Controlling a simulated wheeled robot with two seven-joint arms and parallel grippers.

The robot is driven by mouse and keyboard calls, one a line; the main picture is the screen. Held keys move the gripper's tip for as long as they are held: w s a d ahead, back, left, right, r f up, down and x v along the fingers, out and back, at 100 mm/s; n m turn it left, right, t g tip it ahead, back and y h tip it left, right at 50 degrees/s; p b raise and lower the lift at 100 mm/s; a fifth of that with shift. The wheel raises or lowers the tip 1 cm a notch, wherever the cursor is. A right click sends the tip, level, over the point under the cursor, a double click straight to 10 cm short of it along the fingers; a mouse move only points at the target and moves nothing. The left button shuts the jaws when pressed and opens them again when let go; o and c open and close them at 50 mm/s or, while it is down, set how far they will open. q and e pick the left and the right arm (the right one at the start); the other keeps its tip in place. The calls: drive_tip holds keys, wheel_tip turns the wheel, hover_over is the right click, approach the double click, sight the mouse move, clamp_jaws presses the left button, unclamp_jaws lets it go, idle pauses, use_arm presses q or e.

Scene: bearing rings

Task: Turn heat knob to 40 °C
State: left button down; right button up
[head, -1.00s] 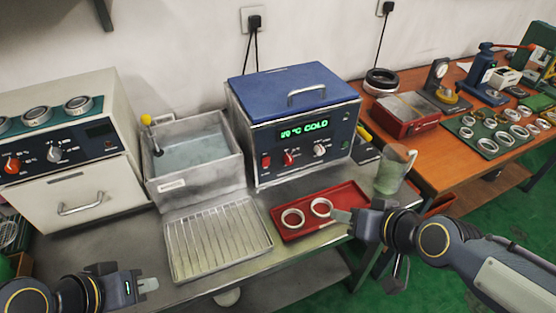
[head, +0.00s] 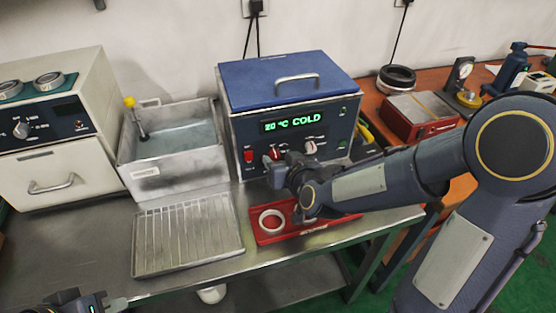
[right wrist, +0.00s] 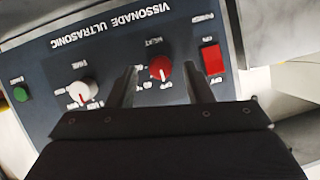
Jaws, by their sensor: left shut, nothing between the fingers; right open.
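The ultrasonic cleaner (head: 288,100) has a blue lid, and its green display (head: 292,123) reads 20 °C COLD. The red heat knob (right wrist: 160,68) shows in the right wrist view, where the panel appears upside down. Its white pointer points down in that picture, toward a small label that looks like OFF. My right gripper (right wrist: 160,66) is open, with its fingertips on either side of the heat knob and gaps to it. In the head view the right gripper (head: 273,159) is in front of the panel and partly covers this knob. My left gripper (head: 118,304) is shut and empty at the bottom left.
Beside the heat knob are a red power switch (right wrist: 212,59) and a white knob (right wrist: 82,91). A red tray (head: 270,238) with a metal ring (head: 271,220) lies below my right arm. A steel basin (head: 178,172) and a ribbed tray (head: 188,236) are to the left.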

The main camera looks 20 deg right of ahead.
drive_tip(key=shift+w+f, duration=0.2)
drive_tip(key=shift+w, duration=0.3)
drive_tip(key=c, duration=1)
drive_tip(key=shift+f+b, duration=0.1)
drive_tip(key=shift+b, duration=0.35)
drive_tip(key=m+y+b, duration=0.1)
drive_tip(key=m+b, duration=0.1)
drive_tip(key=b, duration=0.8)
drive_tip(key=m+t+y+b, duration=0.1)
drive_tip(key=m+b, duration=0.1)
drive_tip(key=b, duration=0.8)
drive_tip(key=f+m+y+b, duration=0.1)
drive_tip(key=m+y+b, duration=0.1)
drive_tip(key=b, duration=0.8)
drive_tip(key=shift+d+m+t, duration=0.2)
drive_tip(key=shift+m+t, duration=0.1)
drive_tip(key=shift+m, duration=0.2)
drive_tip(key=shift+r+m+y+b, duration=0.25)
drive_tip(key=shift+m+b, duration=0.45)
drive_tip(key=shift+b, duration=0.6)
